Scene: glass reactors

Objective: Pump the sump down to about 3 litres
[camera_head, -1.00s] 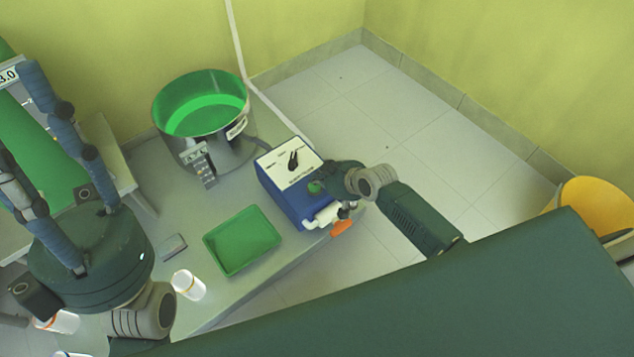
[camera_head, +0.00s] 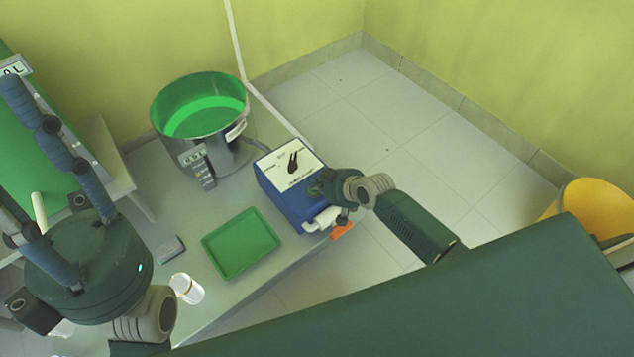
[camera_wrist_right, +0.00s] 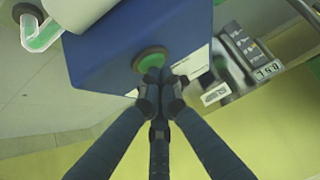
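A blue pump box (camera_head: 290,203) with a white top panel and a black knob (camera_head: 293,161) stands at the table's right end. Its round green button (camera_wrist_right: 151,60) shows on its side in the right wrist view. My right gripper (camera_wrist_right: 156,76) has its fingers together, empty, with tips at or just touching the button's edge; contact is unclear. In the head view the right gripper (camera_head: 322,188) hides the button. A steel vessel (camera_head: 213,150) holds green liquid (camera_head: 205,118); its display (camera_wrist_right: 265,70) seems to read 8.5 L. My left gripper (camera_head: 30,165) is open and empty at the left.
A green tray (camera_head: 241,244), a small grey block (camera_head: 171,248) and a white cup (camera_head: 187,288) are on the table (camera_head: 190,232). A large green surface with an L readout (camera_head: 14,69) is partly hidden at far left. A yellow bucket (camera_head: 590,207) is at right; the floor between is clear.

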